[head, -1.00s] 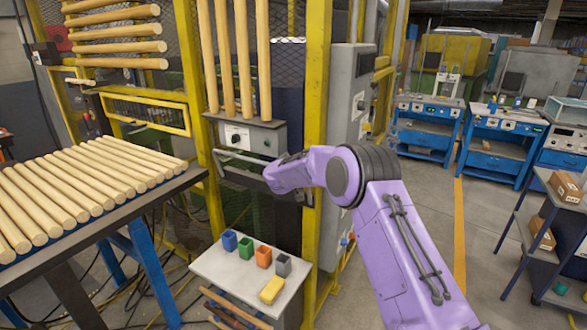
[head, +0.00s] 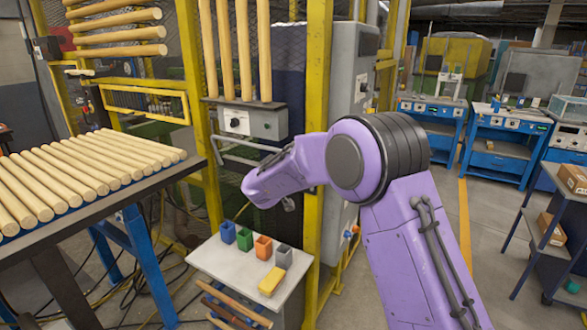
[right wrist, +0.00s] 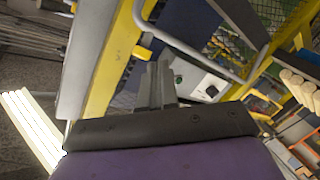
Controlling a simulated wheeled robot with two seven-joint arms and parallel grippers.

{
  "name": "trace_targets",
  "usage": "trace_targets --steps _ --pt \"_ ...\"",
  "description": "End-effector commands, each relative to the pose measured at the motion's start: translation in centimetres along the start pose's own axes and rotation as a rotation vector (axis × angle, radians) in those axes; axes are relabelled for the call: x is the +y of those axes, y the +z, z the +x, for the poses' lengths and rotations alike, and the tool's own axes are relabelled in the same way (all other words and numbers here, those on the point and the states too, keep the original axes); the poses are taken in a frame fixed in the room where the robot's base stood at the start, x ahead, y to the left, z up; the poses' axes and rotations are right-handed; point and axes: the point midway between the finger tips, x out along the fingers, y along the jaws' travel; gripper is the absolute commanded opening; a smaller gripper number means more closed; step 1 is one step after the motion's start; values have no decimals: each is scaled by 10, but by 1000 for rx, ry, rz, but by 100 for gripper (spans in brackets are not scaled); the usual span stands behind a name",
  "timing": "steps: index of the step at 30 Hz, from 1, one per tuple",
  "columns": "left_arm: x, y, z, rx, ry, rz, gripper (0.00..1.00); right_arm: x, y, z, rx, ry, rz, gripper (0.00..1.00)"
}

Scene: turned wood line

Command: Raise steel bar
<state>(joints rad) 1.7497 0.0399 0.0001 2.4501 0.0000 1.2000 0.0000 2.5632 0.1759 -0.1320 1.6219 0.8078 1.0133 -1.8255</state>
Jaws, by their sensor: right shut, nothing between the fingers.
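The steel bar (head: 240,141) is a bent grey tube under the grey control box, at the yellow cage frame; my right arm covers part of its right end. In the right wrist view the bar (right wrist: 190,50) runs diagonally across the upper middle. My right gripper (right wrist: 158,70) is shut and empty, its fingertips appearing just below the bar; whether they touch it I cannot tell. In the head view my purple right arm hides most of that gripper. My left gripper is not in view.
A white stand (head: 240,268) with small coloured bins and a yellow block is below the bar. A table of wooden rods (head: 80,175) is at left. Yellow posts (head: 317,130) flank the bar. Blue machines (head: 500,145) stand at right, with open floor before them.

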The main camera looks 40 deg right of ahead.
Motion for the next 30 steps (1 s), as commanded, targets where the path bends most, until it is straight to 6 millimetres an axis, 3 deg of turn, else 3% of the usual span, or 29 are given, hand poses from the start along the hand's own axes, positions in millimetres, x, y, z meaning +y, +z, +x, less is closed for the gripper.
trace_targets --steps 1,4,8,14,20,30 --pt "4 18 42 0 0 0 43 -30 29 -6 41 33 19 0" --pt "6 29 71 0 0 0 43 -44 43 -28 160 120 167 0" --pt "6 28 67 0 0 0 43 -30 37 -51 298 177 416 0" --pt "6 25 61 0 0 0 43 -15 33 -54 361 200 635 0" --pt "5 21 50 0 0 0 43 -5 25 -28 357 201 642 0" --pt "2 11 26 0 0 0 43 17 6 40 356 202 639 0"
